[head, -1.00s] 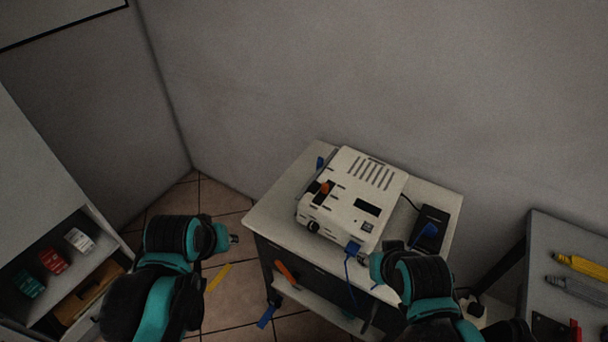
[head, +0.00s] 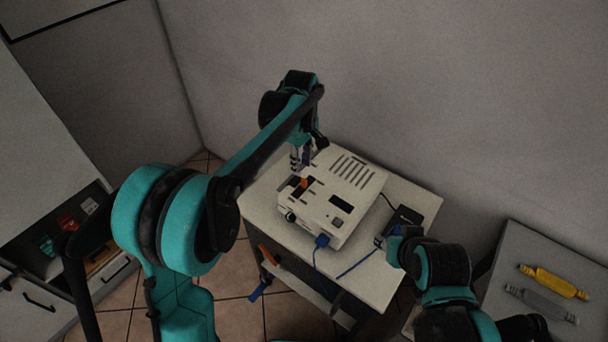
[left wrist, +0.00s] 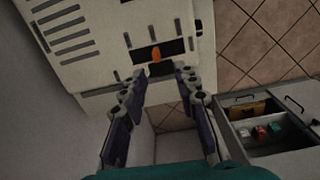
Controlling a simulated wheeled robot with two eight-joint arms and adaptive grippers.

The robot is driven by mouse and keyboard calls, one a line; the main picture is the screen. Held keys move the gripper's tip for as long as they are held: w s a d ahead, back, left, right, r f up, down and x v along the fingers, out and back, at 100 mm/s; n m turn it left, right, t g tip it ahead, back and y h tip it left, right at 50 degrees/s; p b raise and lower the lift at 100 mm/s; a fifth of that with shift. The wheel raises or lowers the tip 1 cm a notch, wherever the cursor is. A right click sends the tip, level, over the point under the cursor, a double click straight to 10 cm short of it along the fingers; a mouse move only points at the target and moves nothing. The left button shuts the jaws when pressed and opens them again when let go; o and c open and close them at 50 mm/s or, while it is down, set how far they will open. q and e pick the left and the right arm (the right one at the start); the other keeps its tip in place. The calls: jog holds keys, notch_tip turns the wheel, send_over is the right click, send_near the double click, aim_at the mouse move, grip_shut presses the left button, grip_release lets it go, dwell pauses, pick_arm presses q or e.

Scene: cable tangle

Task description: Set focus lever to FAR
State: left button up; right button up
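The white projector (head: 330,190) sits on a white-topped cart (head: 385,285). Its small orange lever (head: 304,183) stands in a dark slot on the top; it also shows in the left wrist view (left wrist: 156,53). The FAR and NEAR markings are too small to read. My left gripper (head: 298,164) is over the projector's left side, close to the lever. In the left wrist view its fingers (left wrist: 160,76) are apart with nothing between them, and the lever lies just beyond the tips. My right gripper (head: 382,241) is low by the cart's right side; its fingers are too small to read.
A blue plug (head: 322,240) with a blue cable is at the projector's front. A black box (head: 407,215) lies on the cart's right. A grey table (head: 520,250) with yellow and grey tools stands at right. Drawers and a shelf are at left. Walls close off the back.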

aim_at(304, 179)
pick_arm(q)
jog(key=shift+w+d+f, duration=0.15)
jog(key=shift+w+d, duration=0.1)
jog(key=shift+f, duration=0.3)
notch_tip(304, 179, down, 7)
jog(key=b, duration=0.2)
jog(key=shift+f+b, duration=0.15)
jog(key=shift+b, duration=0.15)
grip_shut()
